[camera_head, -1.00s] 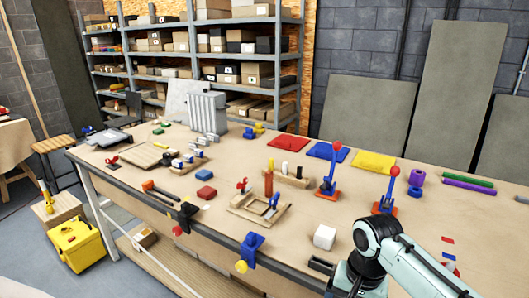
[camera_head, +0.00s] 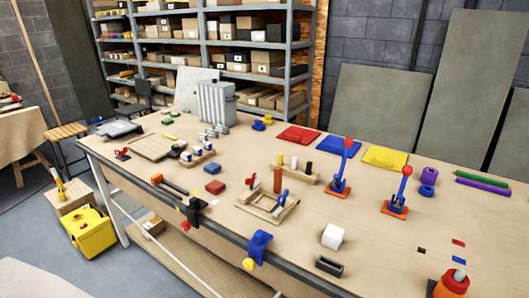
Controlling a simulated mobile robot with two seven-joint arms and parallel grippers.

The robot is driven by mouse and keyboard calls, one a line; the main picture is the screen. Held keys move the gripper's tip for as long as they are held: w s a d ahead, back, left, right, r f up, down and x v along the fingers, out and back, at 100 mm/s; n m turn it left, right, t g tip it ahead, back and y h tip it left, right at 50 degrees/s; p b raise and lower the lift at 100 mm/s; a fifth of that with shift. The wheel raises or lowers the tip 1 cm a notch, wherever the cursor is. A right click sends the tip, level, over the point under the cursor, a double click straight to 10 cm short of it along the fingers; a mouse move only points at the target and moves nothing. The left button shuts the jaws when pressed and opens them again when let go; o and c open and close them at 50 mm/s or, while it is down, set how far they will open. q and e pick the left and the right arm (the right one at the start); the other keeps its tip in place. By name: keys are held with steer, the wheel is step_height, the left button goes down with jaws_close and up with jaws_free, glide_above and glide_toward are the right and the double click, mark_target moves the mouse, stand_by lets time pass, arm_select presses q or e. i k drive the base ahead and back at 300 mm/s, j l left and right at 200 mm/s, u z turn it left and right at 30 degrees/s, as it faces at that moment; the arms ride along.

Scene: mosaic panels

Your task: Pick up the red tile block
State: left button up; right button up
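A small red block (camera_head: 215,187) lies flat on the wooden workbench (camera_head: 370,220), left of the picture's middle and toward the bench's front half. A blue block (camera_head: 212,168) lies just behind it, apart from it. The red block's top is uncovered. Neither of my grippers is in view, and nothing of my arms shows.
A wooden frame with red and blue clamps (camera_head: 267,204) stands right of the red block. A tray of small blocks (camera_head: 198,157) lies behind it. A white cube (camera_head: 333,236) is at right.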

mark_target(214, 187)
steer(key=i+j, duration=0.1)
steer(key=j, duration=0.25)
steer(key=i+j, duration=0.1)
steer(key=j, duration=0.3)
steer(key=i+j, duration=0.1)
steer(key=j, duration=0.25)
steer(key=i+j, duration=0.1)
steer(key=j, duration=0.3)
